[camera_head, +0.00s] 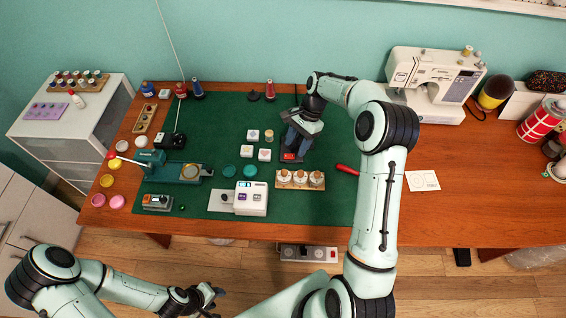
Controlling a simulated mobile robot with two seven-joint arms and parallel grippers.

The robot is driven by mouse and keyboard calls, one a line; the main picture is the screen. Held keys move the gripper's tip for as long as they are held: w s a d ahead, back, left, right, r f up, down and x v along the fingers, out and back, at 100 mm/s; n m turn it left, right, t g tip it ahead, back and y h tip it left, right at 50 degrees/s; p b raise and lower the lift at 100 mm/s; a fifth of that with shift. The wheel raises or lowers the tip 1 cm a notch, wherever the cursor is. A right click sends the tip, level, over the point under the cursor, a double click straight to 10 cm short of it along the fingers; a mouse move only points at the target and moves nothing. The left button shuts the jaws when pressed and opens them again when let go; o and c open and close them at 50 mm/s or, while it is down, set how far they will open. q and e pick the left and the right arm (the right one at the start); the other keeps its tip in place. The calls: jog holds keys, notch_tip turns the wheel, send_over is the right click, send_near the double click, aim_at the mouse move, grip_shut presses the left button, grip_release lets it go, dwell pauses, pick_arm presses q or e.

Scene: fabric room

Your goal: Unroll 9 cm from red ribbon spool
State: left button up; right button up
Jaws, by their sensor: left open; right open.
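My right gripper (291,150) is over the green mat (340,200) at its middle right, fingers pointing down. It is open. A small red item (289,157) shows at the fingertips, partly hidden by them. I cannot tell whether this is the red ribbon spool or whether the fingers touch it. My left gripper (208,298) is open and empty, low in the picture, in front of the table and away from the mat. A large red and white roll (540,121) stands at the far right of the table.
A white sewing machine (430,82) stands at the back right. A wooden block with several white-topped jars (300,179), a white device (250,198) and a red-handled tool (347,169) lie near my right gripper. The wooden table (480,205) is mostly clear at the front right.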

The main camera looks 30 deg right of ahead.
aim_at(285, 172)
jog(key=x, duration=1.1)
jog(key=shift+a+f, duration=0.1)
jog(key=shift+f, duration=0.15)
jog(key=shift+c, duration=0.3)
grip_shut()
